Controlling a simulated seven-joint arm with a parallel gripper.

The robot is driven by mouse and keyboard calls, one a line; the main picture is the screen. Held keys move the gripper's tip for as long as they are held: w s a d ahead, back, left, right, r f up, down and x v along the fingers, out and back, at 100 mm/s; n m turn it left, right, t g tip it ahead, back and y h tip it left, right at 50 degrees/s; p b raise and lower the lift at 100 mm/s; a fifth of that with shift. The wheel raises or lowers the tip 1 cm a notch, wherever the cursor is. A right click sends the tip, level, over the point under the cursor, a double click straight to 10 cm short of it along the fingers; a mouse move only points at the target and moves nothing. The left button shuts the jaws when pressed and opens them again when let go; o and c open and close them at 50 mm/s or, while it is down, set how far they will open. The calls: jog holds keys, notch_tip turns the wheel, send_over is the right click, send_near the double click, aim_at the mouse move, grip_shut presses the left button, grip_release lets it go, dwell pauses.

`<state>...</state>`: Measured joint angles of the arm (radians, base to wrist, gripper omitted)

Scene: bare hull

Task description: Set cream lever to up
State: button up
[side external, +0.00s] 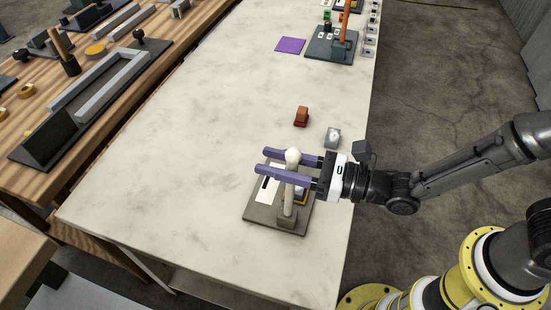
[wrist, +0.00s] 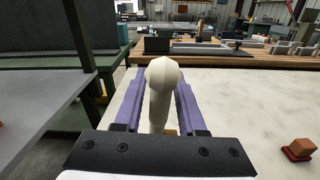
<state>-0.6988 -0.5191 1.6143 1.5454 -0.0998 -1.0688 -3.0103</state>
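The cream lever (side external: 289,204) stands close to upright on a dark grey base plate (side external: 262,217) near the table's front end. Its round knob shows at the top, and it also shows in the wrist view (wrist: 160,108). My gripper (side external: 260,160) reaches in from the right with two long purple fingers, one on each side of the lever just below the knob. The fingers are apart and extend past the lever. Contact with the shaft cannot be made out. A white slotted panel (side external: 267,183) and a yellow part lie beside the lever, partly hidden by the fingers.
Farther back are a purple mat (side external: 290,45) and another grey panel (side external: 322,51) with an orange lever. The middle of the pale table (side external: 205,120) is clear.

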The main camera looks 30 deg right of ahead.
jog(key=shift+o, duration=0.4)
jog(key=v, duration=1.4)
jog(key=shift+r, duration=0.1)
